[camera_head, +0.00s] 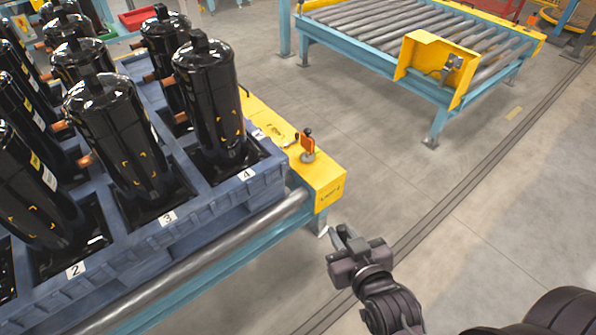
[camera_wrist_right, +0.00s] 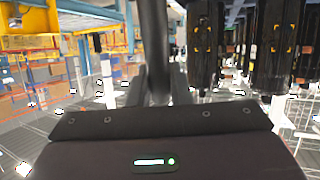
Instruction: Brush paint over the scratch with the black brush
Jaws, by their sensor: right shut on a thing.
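My right gripper (camera_head: 347,240) is over the floor, right of the conveyor's yellow end and apart from the compressors. It is shut on a dark upright bar, which looks like the black brush (camera_wrist_right: 155,45) in the right wrist view. The bar's upper end is cut off there. Black compressors stand in the blue pallet, among them the ones at labels 4 (camera_head: 208,85) and 3 (camera_head: 115,140). Small yellow corner marks show on their sides. I cannot make out a scratch. My left gripper is not in view.
The blue pallet (camera_head: 215,203) rests on a roller conveyor (camera_head: 185,265). A small orange-and-dark fitting (camera_head: 307,142) stands on its yellow end (camera_head: 325,182). Another roller conveyor (camera_head: 370,40) with a yellow bracket is at the back right. The floor between the conveyors is clear.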

